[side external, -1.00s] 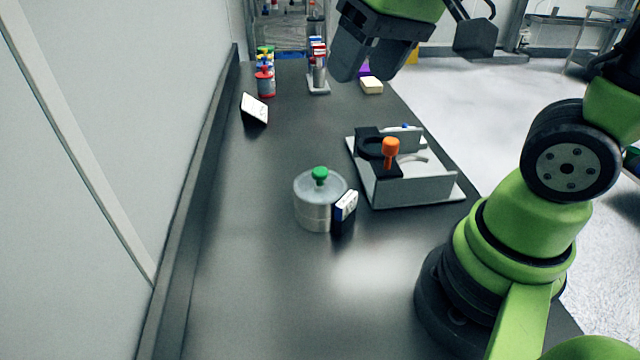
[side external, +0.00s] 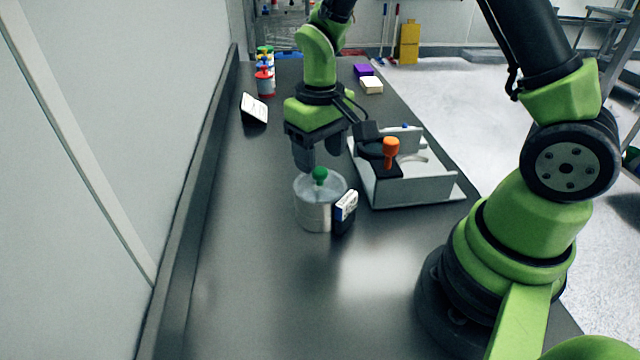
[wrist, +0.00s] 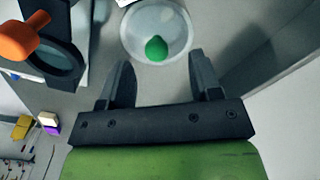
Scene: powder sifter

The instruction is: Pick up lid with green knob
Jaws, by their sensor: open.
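The lid (side external: 306,184) is a clear, pale disc with a green knob (side external: 320,174) at its centre. It sits on a round grey metal container (side external: 313,213) on the dark bench. In the wrist view the lid (wrist: 174,22) and its green knob (wrist: 156,47) lie at the top, just beyond the fingertips. My gripper (side external: 319,158) is open and empty, pointing down just above and behind the knob. In the wrist view my gripper (wrist: 160,72) has its two fingers wide apart, with the knob roughly between their lines but ahead of them.
A small black and white block (side external: 346,207) stands close to the container's right side. A grey sifter stand (side external: 415,188) with an orange knob (side external: 391,147) is at the right. A tilted display (side external: 255,107) stands farther back. The bench front is clear.

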